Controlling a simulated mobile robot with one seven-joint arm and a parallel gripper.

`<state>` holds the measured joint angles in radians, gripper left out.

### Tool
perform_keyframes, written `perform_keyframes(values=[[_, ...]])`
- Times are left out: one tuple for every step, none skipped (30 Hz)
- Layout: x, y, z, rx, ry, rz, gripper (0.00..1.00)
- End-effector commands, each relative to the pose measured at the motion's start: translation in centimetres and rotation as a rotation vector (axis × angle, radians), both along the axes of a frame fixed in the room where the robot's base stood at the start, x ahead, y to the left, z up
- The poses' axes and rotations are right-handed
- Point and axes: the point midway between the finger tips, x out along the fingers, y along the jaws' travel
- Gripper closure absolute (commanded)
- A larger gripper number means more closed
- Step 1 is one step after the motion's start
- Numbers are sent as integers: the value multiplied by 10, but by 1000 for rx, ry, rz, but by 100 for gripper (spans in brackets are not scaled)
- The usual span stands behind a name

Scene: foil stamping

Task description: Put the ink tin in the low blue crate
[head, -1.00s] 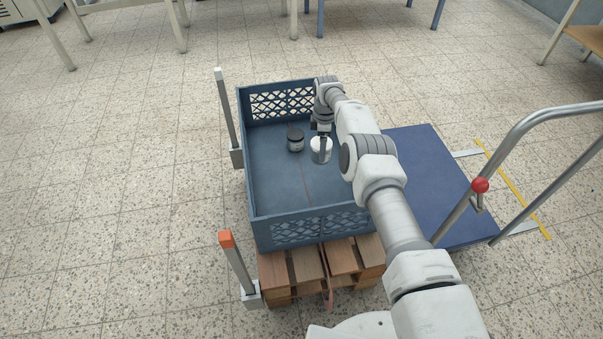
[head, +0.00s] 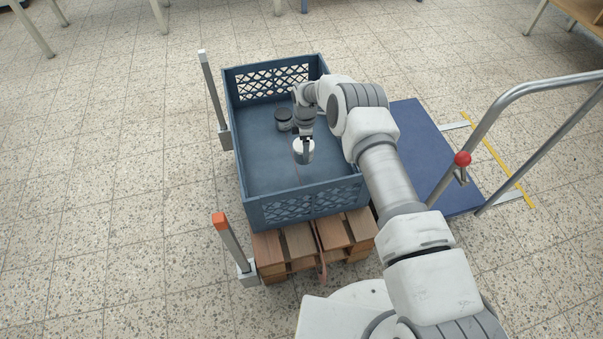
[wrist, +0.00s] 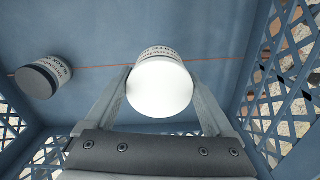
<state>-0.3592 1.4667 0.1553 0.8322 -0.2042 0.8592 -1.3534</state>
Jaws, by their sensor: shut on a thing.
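The low blue crate (head: 300,207) stands on a wooden pallet, open at the top, with lattice walls. My gripper (head: 304,149) reaches down inside it, shut on a white-lidded ink tin (head: 304,154). In the wrist view the tin (wrist: 163,86) is between the two fingers, with a partly readable printed label on its side. I cannot tell whether its base touches the crate floor. A second tin (head: 284,119) with a dark lid stands in the crate, behind and left of the held one. It also shows at the left in the wrist view (wrist: 44,77).
The wooden pallet (head: 297,240) has grey posts at its left, one orange-tipped (head: 219,221). A blue platform trolley (head: 418,140) with a metal handle stands right of the crate. The crate floor left of and in front of the held tin is bare.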

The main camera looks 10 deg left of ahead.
Motion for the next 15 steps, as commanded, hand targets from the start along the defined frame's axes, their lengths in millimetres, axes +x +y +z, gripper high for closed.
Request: perform_keyframes(values=[[-7,0,-3,0,1,1,90],[-11,0,-5,-1,3,1,90],[-17,-1,-8,-1,3,1,90],[-21,-1,-12,-2,3,2,90],[-25,-1,-15,-2,3,2,90],[-31,-1,-18,-2,2,1,90],[-35,-1,-21,-2,2,1,90],[-40,-1,-23,-2,2,1,90],[-45,-1,-27,-2,3,2,90],[-48,-1,-29,-1,1,2,90],[-52,-1,-31,-2,2,2,90],[-55,-1,-33,0,0,2,90],[-57,-1,-34,-1,1,1,90],[-58,-2,-35,-1,0,1,90],[-59,-2,-36,0,-1,0,90]])
